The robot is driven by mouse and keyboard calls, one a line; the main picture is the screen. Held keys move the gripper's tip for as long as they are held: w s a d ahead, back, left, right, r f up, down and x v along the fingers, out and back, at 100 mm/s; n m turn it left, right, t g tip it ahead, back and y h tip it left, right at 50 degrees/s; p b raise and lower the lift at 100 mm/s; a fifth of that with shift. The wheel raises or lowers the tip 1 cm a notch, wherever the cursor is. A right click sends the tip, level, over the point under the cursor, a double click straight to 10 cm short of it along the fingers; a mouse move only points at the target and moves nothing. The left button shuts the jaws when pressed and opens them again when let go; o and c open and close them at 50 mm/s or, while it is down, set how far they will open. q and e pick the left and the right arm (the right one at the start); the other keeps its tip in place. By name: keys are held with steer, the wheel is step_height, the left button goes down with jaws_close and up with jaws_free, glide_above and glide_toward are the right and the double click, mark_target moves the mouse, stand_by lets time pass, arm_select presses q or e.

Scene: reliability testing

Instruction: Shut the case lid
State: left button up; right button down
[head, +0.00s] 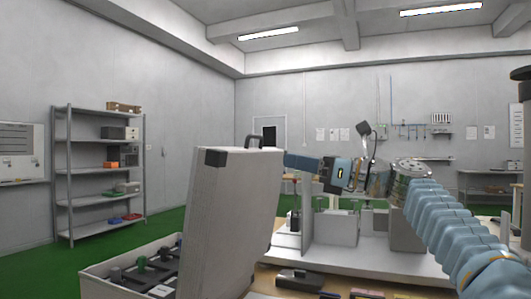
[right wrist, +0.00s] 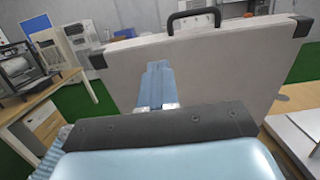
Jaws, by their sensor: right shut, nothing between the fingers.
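The case lid (head: 232,225) is a pale grey panel with dark corners and a dark handle (head: 262,142) at its top. It stands raised, leaning slightly, above the case base (head: 92,282) in the head view. My right gripper (head: 290,160) is shut and empty, at the right of the lid near its upper edge. In the right wrist view the blue fingers (right wrist: 155,85) are in front of the broad face of the lid (right wrist: 225,70), below the handle (right wrist: 194,17). I cannot tell whether they touch it. My left gripper is out of view.
The case base holds several dark items and a green one (head: 139,263). A white fixture (head: 337,227) stands on the table right of the lid, below my right arm. A dark tool (head: 300,280) lies at the table's front. A shelf rack (head: 100,169) stands far left.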

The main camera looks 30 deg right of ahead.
mark_target(252, 151)
steer(key=p+x, duration=0.1)
steer(key=x, duration=0.6)
steer(key=shift+w+a, duration=0.1)
steer(key=shift+a, duration=0.1)
steer(key=shift+r+p, duration=0.2)
steer(key=shift+p, duration=0.1)
